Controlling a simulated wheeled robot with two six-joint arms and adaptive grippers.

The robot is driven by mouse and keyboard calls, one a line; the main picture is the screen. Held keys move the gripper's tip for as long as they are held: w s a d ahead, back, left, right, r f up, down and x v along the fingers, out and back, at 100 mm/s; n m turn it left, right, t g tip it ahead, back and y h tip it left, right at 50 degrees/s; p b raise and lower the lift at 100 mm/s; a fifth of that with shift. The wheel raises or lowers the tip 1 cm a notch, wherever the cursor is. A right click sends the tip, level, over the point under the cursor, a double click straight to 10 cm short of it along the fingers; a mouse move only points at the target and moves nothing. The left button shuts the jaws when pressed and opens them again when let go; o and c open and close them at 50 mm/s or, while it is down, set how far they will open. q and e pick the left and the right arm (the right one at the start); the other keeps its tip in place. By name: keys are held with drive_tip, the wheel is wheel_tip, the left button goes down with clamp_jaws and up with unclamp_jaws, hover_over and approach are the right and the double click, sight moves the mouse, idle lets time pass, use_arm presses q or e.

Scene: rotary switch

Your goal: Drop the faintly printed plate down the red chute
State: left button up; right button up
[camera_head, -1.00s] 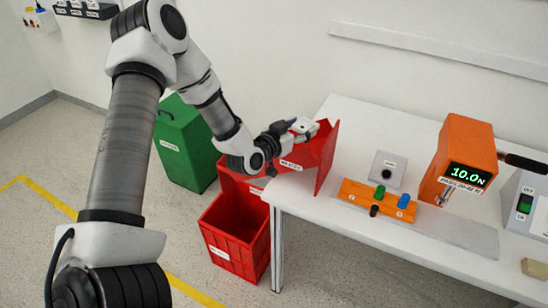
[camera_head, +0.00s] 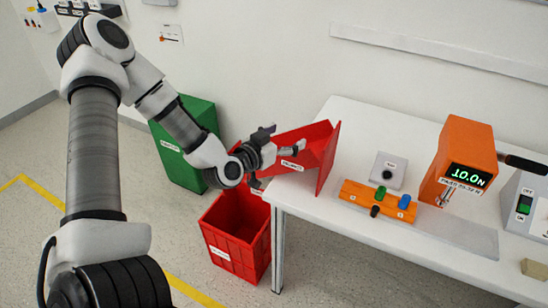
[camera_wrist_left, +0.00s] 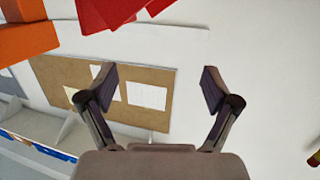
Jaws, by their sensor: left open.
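The red chute (camera_head: 320,150) stands at the left end of the white table, its sloping part reaching out over the table's left edge. It also shows at the top of the left wrist view (camera_wrist_left: 110,10). My left gripper (camera_head: 284,141) is beside the chute's upper left side, above the sloping part. In the left wrist view the left gripper (camera_wrist_left: 158,85) has its two fingers wide apart with nothing between them. I cannot make out a printed plate in either view. Inside the chute is partly hidden. My right gripper is in neither view.
An open red bin (camera_head: 235,240) stands on the floor below the chute, a green bin (camera_head: 185,145) behind it. On the table (camera_head: 350,225) are a grey box (camera_head: 388,170), an orange block with coloured knobs (camera_head: 378,200) and an orange device with a lit display (camera_head: 460,165).

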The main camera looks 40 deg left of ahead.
use_arm(q)
drive_tip(key=s, duration=0.5)
drive_tip(key=shift+s+r, duration=0.1)
drive_tip(key=shift+r, duration=0.3)
